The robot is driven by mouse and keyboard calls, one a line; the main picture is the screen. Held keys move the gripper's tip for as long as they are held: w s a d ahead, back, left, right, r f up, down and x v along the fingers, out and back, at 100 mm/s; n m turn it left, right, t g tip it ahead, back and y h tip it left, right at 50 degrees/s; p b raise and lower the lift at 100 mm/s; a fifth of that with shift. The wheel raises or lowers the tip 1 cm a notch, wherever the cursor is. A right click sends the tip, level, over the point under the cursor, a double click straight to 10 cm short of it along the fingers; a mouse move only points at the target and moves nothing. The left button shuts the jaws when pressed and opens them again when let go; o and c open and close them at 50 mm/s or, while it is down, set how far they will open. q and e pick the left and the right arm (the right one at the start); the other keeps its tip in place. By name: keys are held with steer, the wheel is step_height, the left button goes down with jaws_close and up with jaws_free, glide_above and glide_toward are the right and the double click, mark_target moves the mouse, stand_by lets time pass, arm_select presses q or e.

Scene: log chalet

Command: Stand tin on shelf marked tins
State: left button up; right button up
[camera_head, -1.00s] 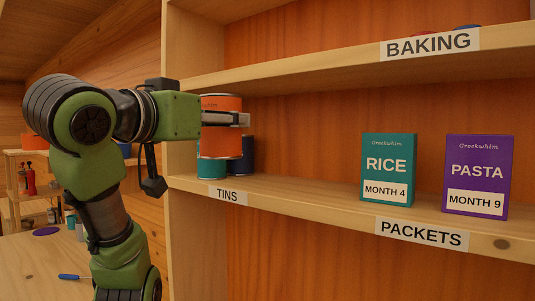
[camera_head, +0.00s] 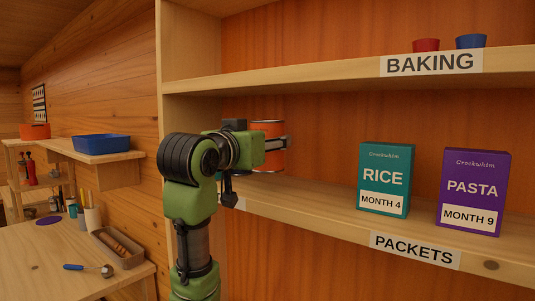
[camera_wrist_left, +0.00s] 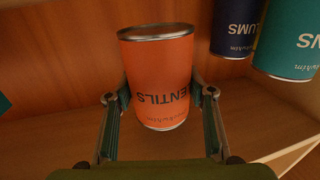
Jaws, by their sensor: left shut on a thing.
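An orange tin (camera_head: 267,130) is in my left gripper (camera_head: 280,144), over the shelf (camera_head: 300,186) with the partly hidden TINS label (camera_head: 240,203). In the left wrist view the orange tin (camera_wrist_left: 157,75) reads upside down as lentils, with the fingers of my left gripper (camera_wrist_left: 160,97) on either side of it. I cannot tell whether its base touches the board. A dark blue tin (camera_wrist_left: 236,25) and a teal tin (camera_wrist_left: 289,45) are close by in the wrist view, apart from it. My right gripper is out of view.
A teal rice box (camera_head: 385,180) and a purple pasta box (camera_head: 471,191) stand right on the same board, over the PACKETS label (camera_head: 414,250). The BAKING shelf (camera_head: 330,76) runs above. Board between tin and rice box is clear. A worktable (camera_head: 40,260) is left.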

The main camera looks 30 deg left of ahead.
mark_target(268, 160)
arm_select(q)
steer(key=shift+s+f, duration=0.1)
steer(key=shift+f, duration=0.2)
step_height(268, 160, down, 3)
steer(key=shift+r+p, duration=0.1)
steer(key=shift+p, duration=0.4)
steer(key=shift+w+p, duration=0.2)
steer(key=shift+p, duration=0.15)
steer(key=shift+f, duration=0.3)
steer(key=shift+f, duration=0.1)
steer(key=o, duration=1.5)
steer(key=shift+f, duration=0.1)
